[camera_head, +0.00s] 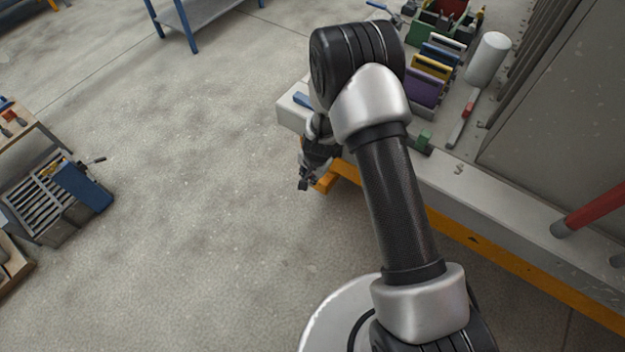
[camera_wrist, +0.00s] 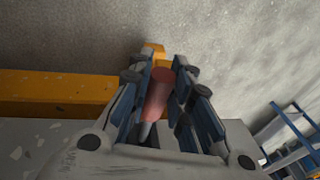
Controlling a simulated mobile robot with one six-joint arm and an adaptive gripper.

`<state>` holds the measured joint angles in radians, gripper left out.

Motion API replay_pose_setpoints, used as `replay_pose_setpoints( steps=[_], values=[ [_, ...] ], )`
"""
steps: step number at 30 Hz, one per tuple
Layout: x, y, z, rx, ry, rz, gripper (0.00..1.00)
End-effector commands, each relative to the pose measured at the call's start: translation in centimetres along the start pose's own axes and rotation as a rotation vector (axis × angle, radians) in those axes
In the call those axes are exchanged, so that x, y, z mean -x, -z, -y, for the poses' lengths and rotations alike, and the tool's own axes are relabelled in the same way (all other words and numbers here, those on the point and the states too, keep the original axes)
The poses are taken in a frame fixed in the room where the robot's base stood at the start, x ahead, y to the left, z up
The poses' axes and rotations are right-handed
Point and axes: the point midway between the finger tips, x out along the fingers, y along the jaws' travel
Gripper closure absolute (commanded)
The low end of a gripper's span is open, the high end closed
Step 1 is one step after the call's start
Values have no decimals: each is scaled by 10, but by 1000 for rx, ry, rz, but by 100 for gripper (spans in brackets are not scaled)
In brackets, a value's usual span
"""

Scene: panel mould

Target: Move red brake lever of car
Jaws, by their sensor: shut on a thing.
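The red brake lever shows in the wrist view as a short red cylinder (camera_wrist: 158,94) with a grey rod below it. It lies between the two fingers of my gripper (camera_wrist: 161,76), which is shut on it. In the head view my gripper (camera_head: 305,182) is low beside the left end of the grey bed, near an orange beam end. There my arm and gripper hide the lever.
The orange beam (camera_wrist: 55,88) runs just behind the lever. Open concrete floor (camera_head: 190,190) lies to the left.

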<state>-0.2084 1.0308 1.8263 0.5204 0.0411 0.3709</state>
Motion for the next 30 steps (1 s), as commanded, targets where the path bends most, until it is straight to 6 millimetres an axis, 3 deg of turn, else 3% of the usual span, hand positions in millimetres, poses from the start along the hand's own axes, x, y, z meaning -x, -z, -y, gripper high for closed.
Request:
replay_pose_setpoints(
  steps=[2,15,30],
  values=[
    [-7,-11,-9,18,-15,-46,100],
    [-52,-4,-16,83,2,-388,100],
    [-61,3,-17,108,8,-526,100]
  ],
)
